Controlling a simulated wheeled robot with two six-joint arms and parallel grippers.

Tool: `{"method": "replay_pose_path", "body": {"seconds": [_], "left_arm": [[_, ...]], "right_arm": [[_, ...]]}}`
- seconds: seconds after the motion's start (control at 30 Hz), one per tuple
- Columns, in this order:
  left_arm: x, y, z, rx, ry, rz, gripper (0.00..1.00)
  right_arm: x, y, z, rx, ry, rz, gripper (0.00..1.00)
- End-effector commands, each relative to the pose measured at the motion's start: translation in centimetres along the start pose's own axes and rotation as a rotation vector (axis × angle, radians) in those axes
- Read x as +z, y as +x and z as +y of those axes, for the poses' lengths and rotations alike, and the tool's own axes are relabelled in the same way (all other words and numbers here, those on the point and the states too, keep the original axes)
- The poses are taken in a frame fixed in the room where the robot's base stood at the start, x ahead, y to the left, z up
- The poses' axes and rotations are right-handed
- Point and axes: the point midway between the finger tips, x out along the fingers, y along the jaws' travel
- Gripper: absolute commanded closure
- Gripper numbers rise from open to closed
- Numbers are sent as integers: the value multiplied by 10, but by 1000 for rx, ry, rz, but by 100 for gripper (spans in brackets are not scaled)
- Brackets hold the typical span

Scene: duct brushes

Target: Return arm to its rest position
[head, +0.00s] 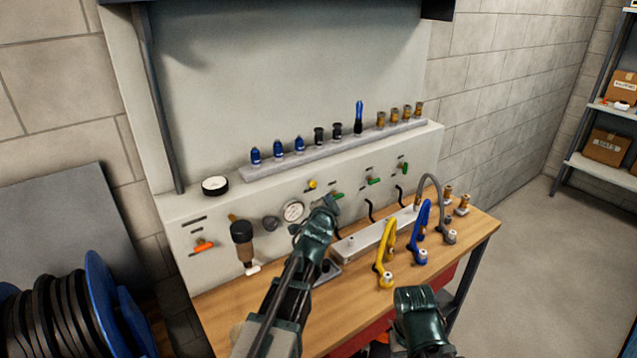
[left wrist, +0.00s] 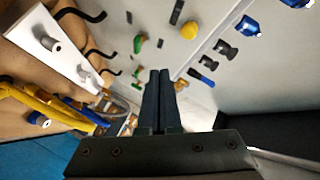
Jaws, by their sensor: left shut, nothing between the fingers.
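My left arm (head: 283,295) reaches up from the bottom of the head view over the wooden bench. Its gripper (head: 331,203) is in front of the grey panel, right of the round gauge. In the left wrist view the two dark fingers of the left gripper (left wrist: 159,73) lie together, shut with nothing between them. A dark green part of my right arm (head: 420,312) shows at the bottom of the head view, at the bench's front edge. Its fingers do not show.
The wooden bench (head: 226,303) carries a metal bar (head: 362,244) and yellow (head: 384,256) and blue (head: 422,228) hoses. A ledge (head: 262,171) above holds several fittings. A hose reel (head: 95,310) stands at left. Floor at right is clear.

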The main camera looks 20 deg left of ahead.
Motion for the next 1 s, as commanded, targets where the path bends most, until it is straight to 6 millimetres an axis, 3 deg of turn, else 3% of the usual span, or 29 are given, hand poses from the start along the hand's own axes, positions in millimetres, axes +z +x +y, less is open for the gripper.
{"method": "replay_pose_path", "body": {"seconds": [0.17, 0.27, 0.37, 0.5, 0.6, 0.7, 0.83, 1.0], "left_arm": [[0, -2, 5, 15, -10, -10, 100], [1, -14, 31, 88, -62, -62, 100], [5, -40, 79, 226, -156, -175, 100], [13, -102, 156, 450, -291, -400, 100], [19, -156, 201, 588, -353, -576, 100], [24, -209, 233, 696, -386, -742, 100], [30, -265, 256, 787, -396, -917, 100], [34, -305, 267, 838, -389, -1044, 100]], "right_arm": [[0, 0, 0, 0, 0, 0, 50], [0, 0, 0, 0, 0, 0, 50], [0, 0, 0, 0, 0, 0, 50], [0, 0, 0, 0, 0, 0, 50], [0, 0, 0, 0, 0, 0, 50], [0, 0, 0, 0, 0, 0, 50], [0, 0, 0, 0, 0, 0, 50], [0, 0, 0, 0, 0, 0, 50]]}}
